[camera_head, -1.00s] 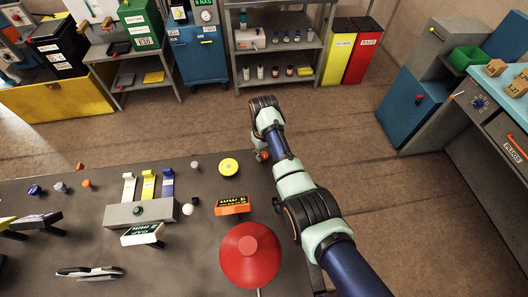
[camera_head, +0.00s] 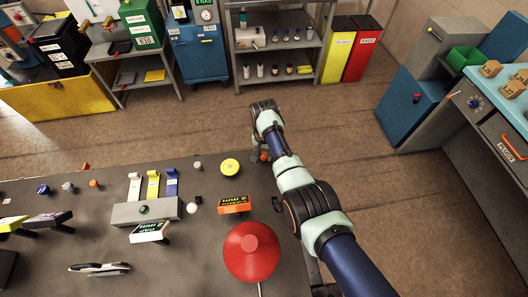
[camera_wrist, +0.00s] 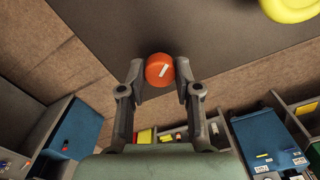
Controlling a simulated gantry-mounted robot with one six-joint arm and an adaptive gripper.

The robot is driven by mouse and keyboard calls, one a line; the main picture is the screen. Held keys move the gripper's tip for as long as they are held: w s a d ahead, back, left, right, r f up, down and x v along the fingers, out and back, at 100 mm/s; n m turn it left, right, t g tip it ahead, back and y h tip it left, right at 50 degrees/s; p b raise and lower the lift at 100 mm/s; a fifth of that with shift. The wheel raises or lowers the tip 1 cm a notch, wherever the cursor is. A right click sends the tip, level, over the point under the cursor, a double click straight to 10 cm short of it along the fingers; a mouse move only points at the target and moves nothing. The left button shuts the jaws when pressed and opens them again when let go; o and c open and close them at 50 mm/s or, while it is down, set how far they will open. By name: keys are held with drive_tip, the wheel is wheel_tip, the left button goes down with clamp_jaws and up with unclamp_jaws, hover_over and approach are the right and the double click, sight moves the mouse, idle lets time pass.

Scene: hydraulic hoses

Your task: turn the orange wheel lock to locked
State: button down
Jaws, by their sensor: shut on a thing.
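The orange wheel lock (camera_wrist: 160,70) is a round knob with a short white mark on its face. In the wrist view the mark runs at a slant, up to the right. My gripper (camera_wrist: 159,76) has one finger on each side of the knob and is shut on it. In the head view the knob (camera_head: 264,156) is a small orange-red spot at the table's far right edge, partly hidden by my gripper (camera_head: 259,153). Whether the lock is at its locked position cannot be told.
An orange labelled block (camera_head: 234,205) and a red cone (camera_head: 251,252) stand nearer. A grey block with three levers (camera_head: 146,212) is further left. Open floor lies beyond the table.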

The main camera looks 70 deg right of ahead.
sight(264, 155)
drive_tip(key=m, duration=0.3)
drive_tip(key=shift+r+m, duration=0.1)
drive_tip(key=shift+m, duration=0.2)
drive_tip(key=shift+m+p, duration=0.4)
drive_tip(key=shift+m, duration=1.5)
drive_tip(key=c, duration=0.8)
unclamp_jaws()
wheel_tip(264, 155, up, 12)
